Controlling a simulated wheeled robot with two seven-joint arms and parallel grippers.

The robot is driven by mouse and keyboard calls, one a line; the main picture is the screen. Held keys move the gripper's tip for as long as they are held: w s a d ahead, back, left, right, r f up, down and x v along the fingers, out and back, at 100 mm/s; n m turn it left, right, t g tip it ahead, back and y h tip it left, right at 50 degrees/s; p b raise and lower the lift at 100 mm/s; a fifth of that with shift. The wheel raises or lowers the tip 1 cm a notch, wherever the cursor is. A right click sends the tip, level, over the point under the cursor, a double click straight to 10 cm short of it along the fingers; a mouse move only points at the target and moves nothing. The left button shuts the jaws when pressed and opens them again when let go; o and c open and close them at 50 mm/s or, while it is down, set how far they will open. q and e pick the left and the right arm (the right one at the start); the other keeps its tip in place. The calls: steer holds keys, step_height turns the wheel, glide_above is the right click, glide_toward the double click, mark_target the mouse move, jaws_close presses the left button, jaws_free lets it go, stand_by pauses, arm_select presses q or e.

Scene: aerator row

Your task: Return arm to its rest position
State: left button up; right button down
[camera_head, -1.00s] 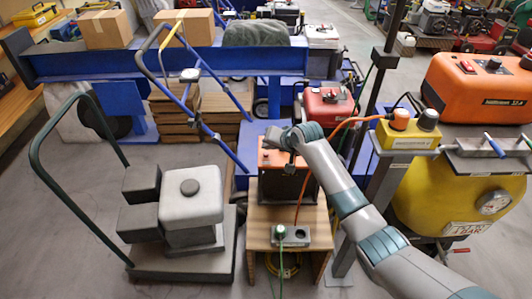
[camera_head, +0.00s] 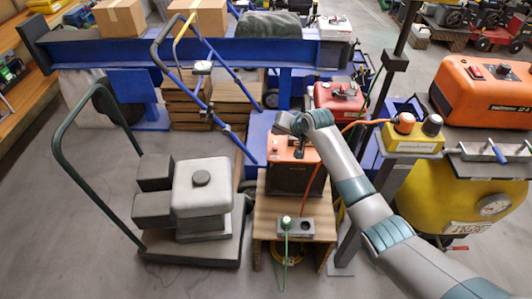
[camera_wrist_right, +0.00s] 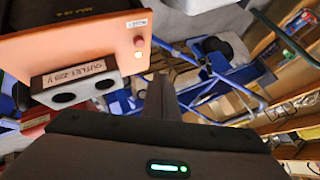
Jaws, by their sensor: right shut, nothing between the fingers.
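My right arm (camera_head: 350,190) reaches in from the lower right in the head view. It ends at the right gripper (camera_head: 300,147), above and in front of an orange-fronted box (camera_head: 285,150) on a wooden stand. In the right wrist view the gripper's dark fingers (camera_wrist_right: 161,100) are together with nothing between them. The box's orange panel (camera_wrist_right: 90,42) is at the upper left there, with a grey two-hole outlet block (camera_wrist_right: 75,82) and a lit lamp beside it. The fingers appear to the right of the block. My left gripper is out of view.
A grey unit (camera_head: 202,195) stands on a trolley with a green handle at left. A plug with a green cable sits on a socket block (camera_head: 295,228) on the wooden stand (camera_head: 265,215). A yellow tank (camera_head: 440,205) and post (camera_head: 385,120) stand at right.

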stand_by(0.5)
